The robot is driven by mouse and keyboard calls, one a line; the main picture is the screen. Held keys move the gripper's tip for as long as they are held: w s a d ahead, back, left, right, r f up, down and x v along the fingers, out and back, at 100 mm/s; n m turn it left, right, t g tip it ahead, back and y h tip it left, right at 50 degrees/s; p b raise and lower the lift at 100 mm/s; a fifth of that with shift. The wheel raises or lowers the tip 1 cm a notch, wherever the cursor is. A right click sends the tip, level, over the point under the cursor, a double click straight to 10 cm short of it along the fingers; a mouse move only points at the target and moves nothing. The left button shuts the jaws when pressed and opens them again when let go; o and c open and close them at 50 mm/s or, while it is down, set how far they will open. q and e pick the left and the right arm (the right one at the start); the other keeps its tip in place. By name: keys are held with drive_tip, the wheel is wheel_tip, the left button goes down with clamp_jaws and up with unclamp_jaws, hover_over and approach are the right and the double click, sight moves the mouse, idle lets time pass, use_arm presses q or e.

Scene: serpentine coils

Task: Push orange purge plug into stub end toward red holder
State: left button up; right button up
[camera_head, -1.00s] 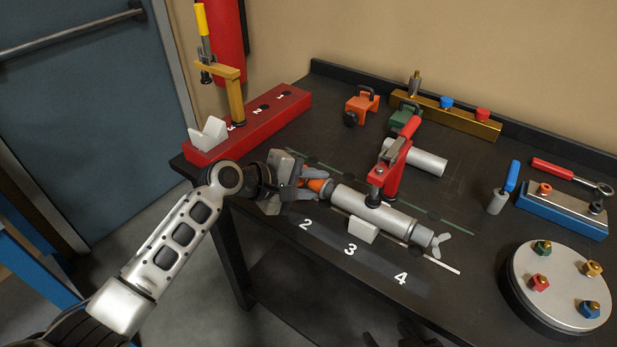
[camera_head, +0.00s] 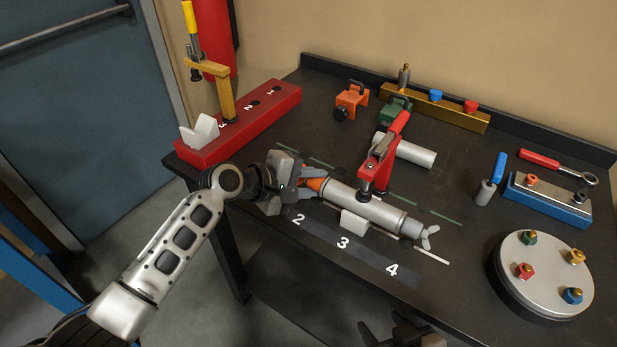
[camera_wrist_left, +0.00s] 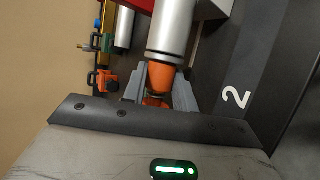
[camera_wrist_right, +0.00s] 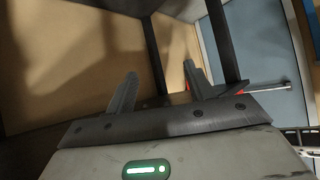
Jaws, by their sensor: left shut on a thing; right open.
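The orange purge plug (camera_head: 315,184) sits at the left end of the grey stub pipe (camera_head: 345,200), roughly in line with it. My left gripper (camera_head: 303,188) is shut on the plug. In the left wrist view the plug (camera_wrist_left: 160,78) tapers between the fingers and meets the pipe's dark rim (camera_wrist_left: 168,54); how deep it sits is hidden.
A white block (camera_head: 354,221) stands by the pipe, near the numbers. A red numbered block (camera_head: 270,103) is at the table's left. A loose grey cylinder (camera_head: 415,153) lies behind the holder. A round plate (camera_head: 540,255) with coloured fittings and a blue block (camera_head: 545,200) are right.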

use_arm(q)
drive_tip(key=shift+d, duration=0.1)
use_arm(e)
drive_tip(key=shift+w+d+r, duration=0.1)
drive_tip(key=shift+w+r, duration=0.25)
drive_tip(key=shift+r, duration=0.2)
use_arm(q)
drive_tip(key=o, duration=1)
drive_tip(key=shift+o, duration=0.2)
use_arm(e)
drive_tip(key=shift+d, duration=0.1)
use_arm(q)
drive_tip(key=shift+s, duration=0.1)
drive_tip(key=shift+s+a+r, duration=0.15)
drive_tip(key=shift+a+r, duration=0.15)
drive_tip(key=shift+a, duration=0.35)
drive_tip(key=v, duration=1.4)
drive_tip(key=shift+r+b, duration=0.3)
use_arm(e)
drive_tip(key=f, duration=0.3)
drive_tip(key=shift+s+d, duration=0.15)
drive_tip(key=shift+s, duration=0.2)
use_arm(q)
drive_tip(key=shift+s+a, duration=0.1)
drive_tip(key=shift+s, duration=0.05)
